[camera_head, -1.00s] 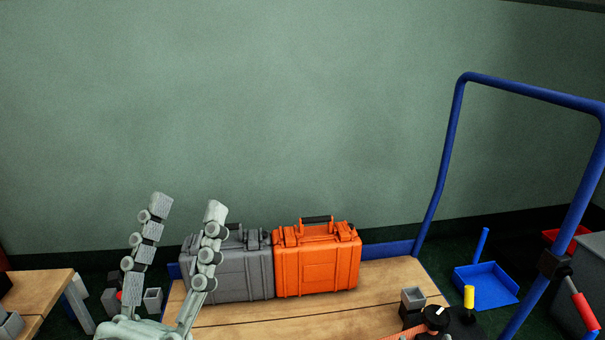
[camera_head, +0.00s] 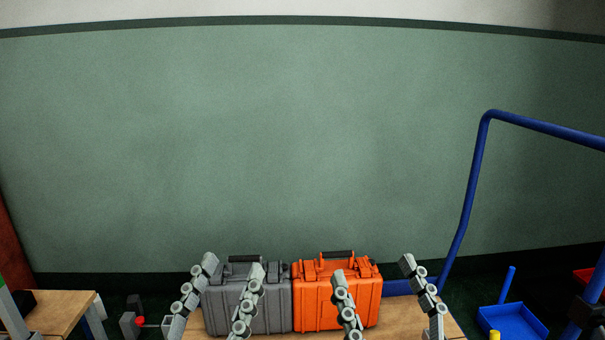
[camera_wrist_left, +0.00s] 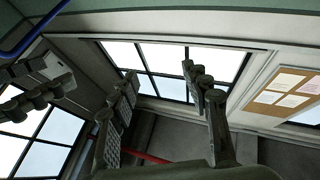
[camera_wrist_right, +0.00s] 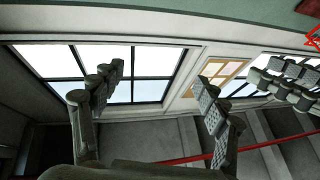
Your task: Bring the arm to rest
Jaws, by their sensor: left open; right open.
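My left gripper (camera_head: 231,268) is open and points upward at the lower left of the head view, its fingers in front of the grey case. In the left wrist view its two fingers (camera_wrist_left: 160,85) stand apart with nothing between them. My right gripper (camera_head: 372,270) is open and points upward to the right of it, one finger in front of the orange case. In the right wrist view its fingers (camera_wrist_right: 155,85) are also apart and empty. Each wrist view also shows part of the other gripper at its side.
A grey case (camera_head: 270,318) and an orange case (camera_head: 315,310) stand side by side on a wooden cart top (camera_head: 400,318) with a blue handle frame (camera_head: 465,210). A blue tray (camera_head: 515,322) is at lower right. A wooden table (camera_head: 60,308) is at lower left.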

